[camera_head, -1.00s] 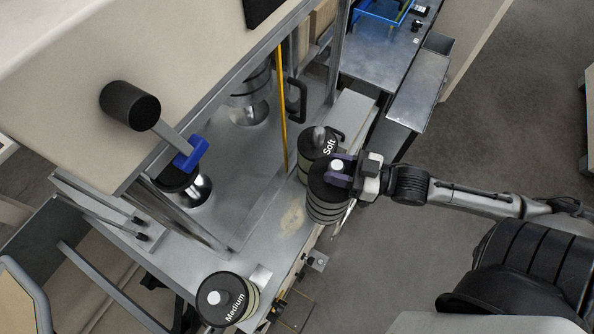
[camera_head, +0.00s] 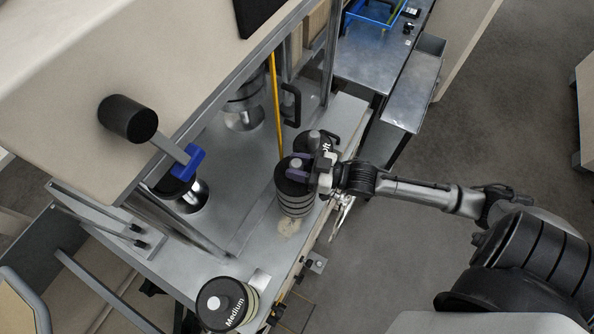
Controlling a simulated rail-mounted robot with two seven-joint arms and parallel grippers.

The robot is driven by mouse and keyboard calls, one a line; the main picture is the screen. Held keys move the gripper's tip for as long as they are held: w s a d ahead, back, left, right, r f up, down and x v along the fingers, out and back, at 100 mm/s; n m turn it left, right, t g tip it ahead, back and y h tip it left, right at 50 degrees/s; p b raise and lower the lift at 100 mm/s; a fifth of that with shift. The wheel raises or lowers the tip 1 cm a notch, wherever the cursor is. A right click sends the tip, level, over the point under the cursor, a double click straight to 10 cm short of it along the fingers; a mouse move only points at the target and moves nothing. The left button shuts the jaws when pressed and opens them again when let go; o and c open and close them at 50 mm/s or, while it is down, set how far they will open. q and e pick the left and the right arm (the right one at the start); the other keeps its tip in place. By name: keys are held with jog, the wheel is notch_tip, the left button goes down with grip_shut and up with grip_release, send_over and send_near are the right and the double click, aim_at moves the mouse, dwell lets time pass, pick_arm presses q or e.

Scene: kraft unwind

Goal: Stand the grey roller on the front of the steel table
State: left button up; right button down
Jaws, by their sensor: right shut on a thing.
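The grey roller (camera_head: 294,202), a cylinder with a black top and dark and grey bands, is upright over the front strip of the steel table (camera_head: 257,240). My right gripper (camera_head: 304,168) is shut on the top of this roller from the right side. I cannot tell whether the roller's base touches the table. It stands just in front of the roller marked Soft (camera_head: 323,140), which is partly hidden by my gripper. The roller marked Medium (camera_head: 222,303) stands at the near front corner of the table. My left gripper is not in view.
The machine housing with a black knob (camera_head: 127,118) and a blue clamp (camera_head: 187,161) overhangs the table on the left. Table surface toward Medium is clear.

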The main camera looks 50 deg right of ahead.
aim_at(296, 186)
jog(key=shift+f, duration=1.7)
jog(key=c, duration=1.2)
grip_release()
jog(key=shift+f, duration=0.25)
jog(key=o, duration=0.5)
jog(key=shift+r, duration=0.15)
